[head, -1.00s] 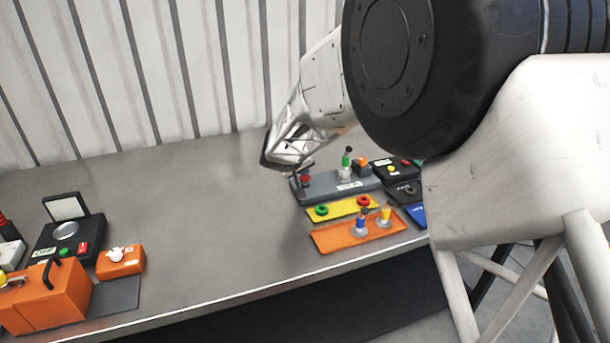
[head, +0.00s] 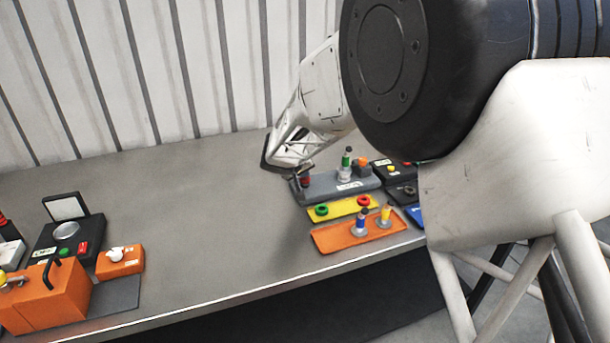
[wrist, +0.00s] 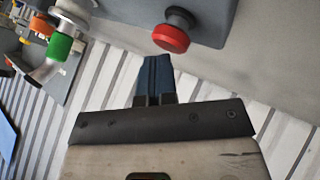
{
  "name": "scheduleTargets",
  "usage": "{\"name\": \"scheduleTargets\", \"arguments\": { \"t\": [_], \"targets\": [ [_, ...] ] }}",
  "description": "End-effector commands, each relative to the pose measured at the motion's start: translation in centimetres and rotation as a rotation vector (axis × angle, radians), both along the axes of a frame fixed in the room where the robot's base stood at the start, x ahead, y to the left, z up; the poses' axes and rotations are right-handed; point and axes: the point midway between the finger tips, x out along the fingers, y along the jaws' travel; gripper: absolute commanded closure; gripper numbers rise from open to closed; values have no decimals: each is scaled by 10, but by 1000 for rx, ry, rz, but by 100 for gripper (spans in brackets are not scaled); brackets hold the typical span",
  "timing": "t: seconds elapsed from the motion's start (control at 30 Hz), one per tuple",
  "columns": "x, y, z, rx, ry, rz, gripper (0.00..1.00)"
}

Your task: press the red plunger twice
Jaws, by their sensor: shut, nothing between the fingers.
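The red plunger (head: 305,182) stands at the left end of a grey base block (head: 330,187) on the bench. In the wrist view, its round red cap (wrist: 170,39) on a dark collar shows just beyond my fingertips. My gripper (head: 298,172) is shut and empty, with its tips close beside the plunger. In the wrist view, the shut dark blue fingers (wrist: 157,60) end just short of the red cap, with a small gap in the picture. Whether they touch the plunger cannot be told.
In front lie a yellow plate (head: 342,209) with green and red rings and an orange tray (head: 330,238) with two pegs. Dark boxes (head: 392,170) stand to the right.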

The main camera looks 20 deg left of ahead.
Motion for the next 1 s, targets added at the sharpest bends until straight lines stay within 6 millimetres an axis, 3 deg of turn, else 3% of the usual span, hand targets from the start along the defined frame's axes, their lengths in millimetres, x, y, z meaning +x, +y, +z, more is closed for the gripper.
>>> {"name": "scheduleTargets", "arguments": {
  "t": [1.0],
  "targets": [
    [0,0,-9,-1,1,0,100]
  ]
}}
